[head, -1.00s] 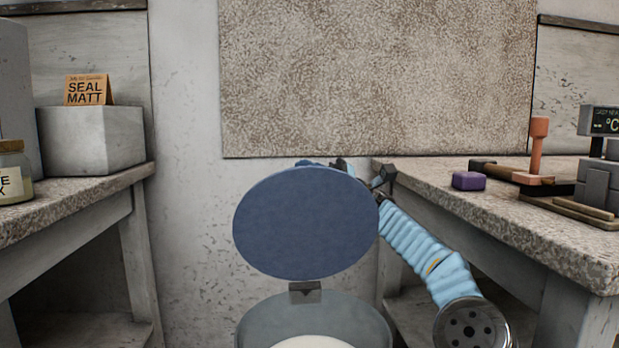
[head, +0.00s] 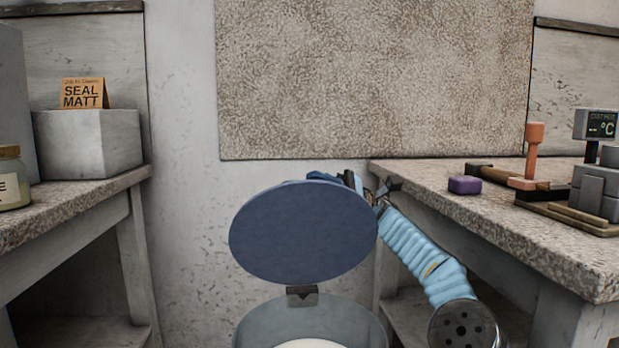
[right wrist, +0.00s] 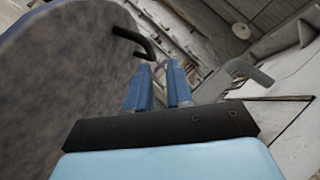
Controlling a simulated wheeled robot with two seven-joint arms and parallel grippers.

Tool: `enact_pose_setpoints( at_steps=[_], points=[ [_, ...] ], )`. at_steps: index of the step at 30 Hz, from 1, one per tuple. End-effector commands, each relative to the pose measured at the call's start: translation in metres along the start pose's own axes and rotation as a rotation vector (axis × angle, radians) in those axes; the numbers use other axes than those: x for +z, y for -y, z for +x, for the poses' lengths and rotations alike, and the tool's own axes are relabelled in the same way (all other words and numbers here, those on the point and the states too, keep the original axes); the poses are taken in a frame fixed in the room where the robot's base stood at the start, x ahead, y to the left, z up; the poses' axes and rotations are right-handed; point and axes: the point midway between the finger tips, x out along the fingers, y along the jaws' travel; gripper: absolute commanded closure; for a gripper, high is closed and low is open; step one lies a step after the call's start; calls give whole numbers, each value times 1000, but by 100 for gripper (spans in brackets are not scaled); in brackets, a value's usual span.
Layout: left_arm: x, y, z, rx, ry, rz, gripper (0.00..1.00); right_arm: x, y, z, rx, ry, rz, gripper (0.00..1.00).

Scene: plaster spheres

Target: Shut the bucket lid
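The round blue-grey lid (head: 303,235) stands raised on a hinge (head: 302,296) at the far rim of the grey bucket (head: 260,322). The bucket is open, with a white surface inside, and is cut off by the bottom edge. My right gripper (head: 328,178) is behind the lid's top edge, mostly hidden. In the right wrist view, my right gripper's two blue fingers (right wrist: 159,82) are close together with a narrow gap, beside the lid's mottled back (right wrist: 60,85). Contact with the lid is unclear. My left gripper is not in view.
A right bench (head: 500,222) holds a purple block (head: 465,185), a hammer-like tool and a temperature display (head: 596,124). A left bench (head: 70,215) holds a grey block (head: 88,143), a SEAL MATT card and a jar. The floor gap between the benches holds the bucket.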

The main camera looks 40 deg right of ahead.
Motion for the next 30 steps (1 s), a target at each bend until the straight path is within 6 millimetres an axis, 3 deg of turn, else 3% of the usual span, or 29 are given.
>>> enact_pose_setpoints(
  at_steps=[6, 12, 30],
  points=[
    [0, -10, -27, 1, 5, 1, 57, 2, 5, -50, -5, 0, -1, 79],
    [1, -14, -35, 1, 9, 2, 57, 1, 2, -79, -2, 1, -1, 79],
    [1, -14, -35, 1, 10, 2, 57, 0, 0, -86, -1, -1, 0, 79]
  ],
)
